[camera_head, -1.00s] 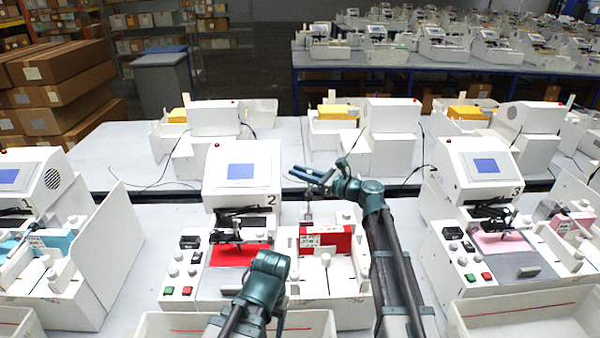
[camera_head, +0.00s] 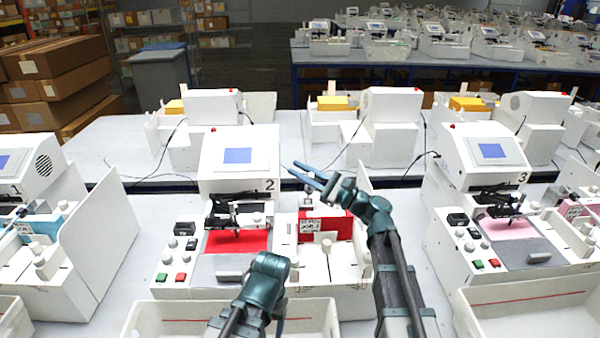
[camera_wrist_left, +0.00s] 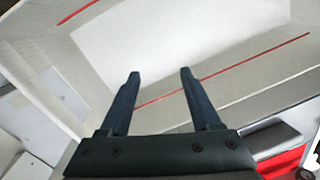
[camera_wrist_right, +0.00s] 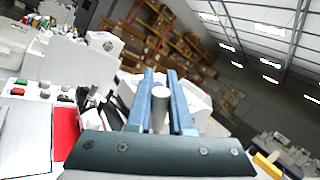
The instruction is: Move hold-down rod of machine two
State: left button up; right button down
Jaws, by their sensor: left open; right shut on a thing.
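Machine two (camera_head: 240,150) is the white unit marked "2" in the middle of the head view. My right gripper (camera_head: 300,172) reaches in above its right part, near a stack of red cards (camera_head: 338,226). In the right wrist view its blue fingers (camera_wrist_right: 160,75) are shut on a pale grey cylinder (camera_wrist_right: 160,98), seemingly the hold-down rod's end. In the head view a short grey post (camera_head: 308,200) shows just below the fingers, by the cards. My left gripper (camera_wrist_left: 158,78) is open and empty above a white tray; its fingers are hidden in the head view.
The white tray (camera_head: 160,318) with a red line stands in front of machine two. Machine one (camera_head: 25,170) is at the left, with a tall white side panel (camera_head: 95,235). Machine three (camera_head: 485,160) is at the right. More machines stand behind.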

jog(key=shift+s+f+n+y+b, duration=0.5)
jog(key=shift+s+f+n+b, duration=0.1)
jog(key=shift+s+n+b, duration=0.35)
jog(key=c, duration=0.8)
grip_release()
jog(key=b+v, duration=0.4)
jog(key=v, duration=1)
jog(key=shift+r, duration=0.2)
